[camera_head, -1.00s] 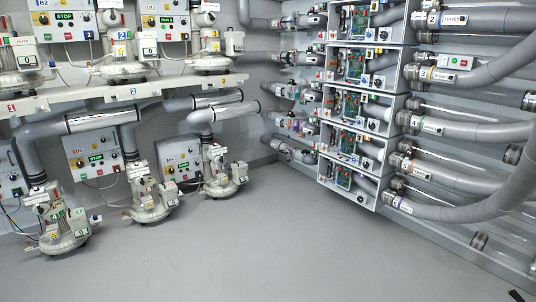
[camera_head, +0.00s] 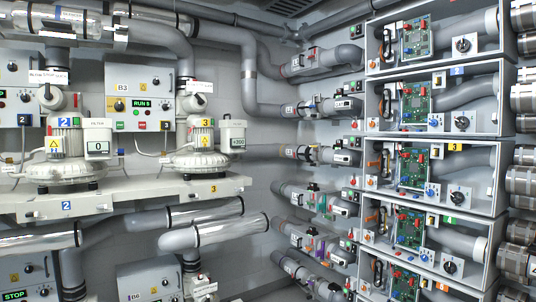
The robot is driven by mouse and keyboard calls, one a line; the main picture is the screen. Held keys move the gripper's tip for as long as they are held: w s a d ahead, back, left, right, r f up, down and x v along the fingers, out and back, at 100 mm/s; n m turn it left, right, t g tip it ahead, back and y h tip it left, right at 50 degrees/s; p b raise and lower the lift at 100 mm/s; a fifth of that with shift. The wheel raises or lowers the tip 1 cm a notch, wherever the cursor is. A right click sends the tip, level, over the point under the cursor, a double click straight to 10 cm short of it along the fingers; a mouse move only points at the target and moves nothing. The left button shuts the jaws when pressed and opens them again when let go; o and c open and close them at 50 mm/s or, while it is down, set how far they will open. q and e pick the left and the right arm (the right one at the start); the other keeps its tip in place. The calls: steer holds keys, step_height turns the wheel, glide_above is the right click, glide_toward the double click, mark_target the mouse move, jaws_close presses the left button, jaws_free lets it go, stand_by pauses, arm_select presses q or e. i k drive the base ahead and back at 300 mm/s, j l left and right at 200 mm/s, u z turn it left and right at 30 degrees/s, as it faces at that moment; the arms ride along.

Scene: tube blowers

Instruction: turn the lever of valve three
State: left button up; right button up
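Several valve-like fittings sit on the grey pipes at the back wall, left of the stacked open boxes. One such fitting (camera_head: 338,155) is on a pipe with an orange band, level with the third box. Another fitting (camera_head: 343,105) is above it. Levers and valve numbers there are too small to tell, so I cannot tell which is valve three. The third open box (camera_head: 481,155) carries a yellow label 3 (camera_head: 455,147) and holds a green circuit board and a black knob (camera_head: 457,199). Neither of my grippers is in view.
Blowers stand on a white shelf (camera_head: 130,196) at left, one with a yellow 3 (camera_head: 204,123). Control box B3 (camera_head: 140,98) reads RUN. Grey pipes (camera_head: 215,233) run below the shelf. Clear pipe ends (camera_head: 521,187) line the right edge.

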mark_target(200, 102)
steer(key=i+l+u, duration=0.15)
steer(key=i+u, duration=0.2)
steer(key=i, duration=0.2)
steer(key=i+l+u, duration=0.3)
steer(key=i, duration=0.2)
steer(key=i+j, duration=0.2)
steer(key=i, duration=0.25)
steer(key=i+j, duration=0.15)
steer(key=i, duration=0.35)
steer(key=i+j+z, duration=0.1)
steer(key=i, duration=0.35)
steer(key=j, duration=0.05)
